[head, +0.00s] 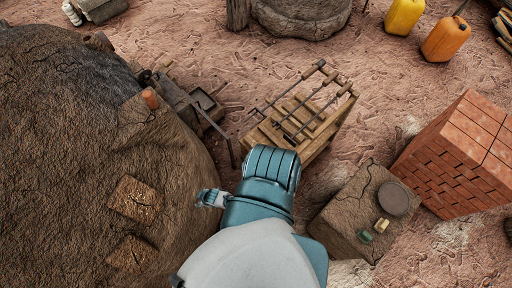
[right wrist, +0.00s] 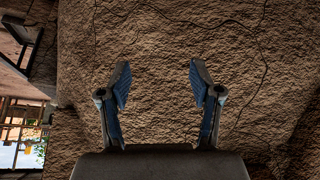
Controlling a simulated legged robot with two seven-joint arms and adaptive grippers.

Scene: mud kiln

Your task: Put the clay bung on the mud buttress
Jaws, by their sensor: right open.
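A small orange cylinder, which looks like the clay bung (head: 150,99), stands upright on a cracked, flat-topped mud ledge that looks like the mud buttress (head: 139,117), on the side of the domed kiln. My right gripper (head: 205,198) is near the kiln's right flank, below and to the right of the bung in the head view, and apart from it. In the right wrist view my right gripper (right wrist: 158,82) is open and empty, facing a cracked brown mud surface. The bung does not show there. My left gripper is out of view.
The mud kiln (head: 60,150) fills the left. A wooden rack with rods (head: 300,120) stands beyond my arm. A mud block (head: 340,215) at right holds a round disc (head: 393,198) and small pieces. A brick stack (head: 465,150) stands farther right. Jerrycans (head: 447,38) stand behind.

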